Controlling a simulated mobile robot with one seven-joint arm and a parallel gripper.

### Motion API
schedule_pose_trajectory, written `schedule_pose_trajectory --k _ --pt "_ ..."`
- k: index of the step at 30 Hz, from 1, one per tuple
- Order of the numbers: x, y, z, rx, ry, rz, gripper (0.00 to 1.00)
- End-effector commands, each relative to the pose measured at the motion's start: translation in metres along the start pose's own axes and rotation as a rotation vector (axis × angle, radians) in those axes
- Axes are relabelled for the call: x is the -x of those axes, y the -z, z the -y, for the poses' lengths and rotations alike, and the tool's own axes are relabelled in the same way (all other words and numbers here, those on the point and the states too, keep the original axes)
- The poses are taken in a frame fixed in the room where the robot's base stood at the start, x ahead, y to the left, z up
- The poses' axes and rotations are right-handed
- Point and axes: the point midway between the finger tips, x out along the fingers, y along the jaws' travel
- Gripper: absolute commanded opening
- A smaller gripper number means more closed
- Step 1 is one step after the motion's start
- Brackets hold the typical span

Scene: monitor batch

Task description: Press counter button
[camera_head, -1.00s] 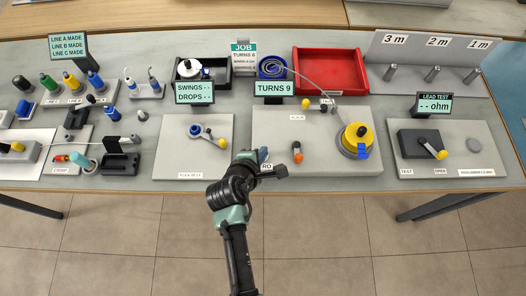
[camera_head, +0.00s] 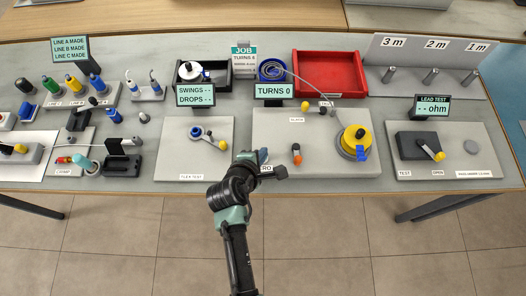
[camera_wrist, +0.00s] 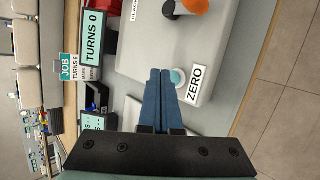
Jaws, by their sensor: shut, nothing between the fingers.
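The counter display (camera_head: 273,90) on the middle station reads TURNS 0; it also shows in the wrist view (camera_wrist: 92,35). The counter button, a round teal cap (camera_wrist: 178,77), sits on the grey plate beside the ZERO label (camera_wrist: 194,84). In the head view my arm hides the button. My gripper (camera_head: 263,156) is over the front edge of the middle plate. In the wrist view its blue fingers (camera_wrist: 160,72) are together and empty, with their tips right at the button's side. I cannot tell whether they touch it.
The JOB sign (camera_wrist: 68,70) reads TURNS 6. A red tray (camera_head: 330,72) lies behind.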

Motion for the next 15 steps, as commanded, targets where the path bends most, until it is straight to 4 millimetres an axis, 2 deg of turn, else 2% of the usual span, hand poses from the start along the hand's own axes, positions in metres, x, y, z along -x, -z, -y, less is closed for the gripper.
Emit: schedule_pose_trajectory --k 10,15 --pt "0.0026 -0.0011 -0.0028 0.000 -0.001 0.000 0.00" --pt "0.0103 -0.0042 -0.0102 0.000 -0.001 0.000 0.00"
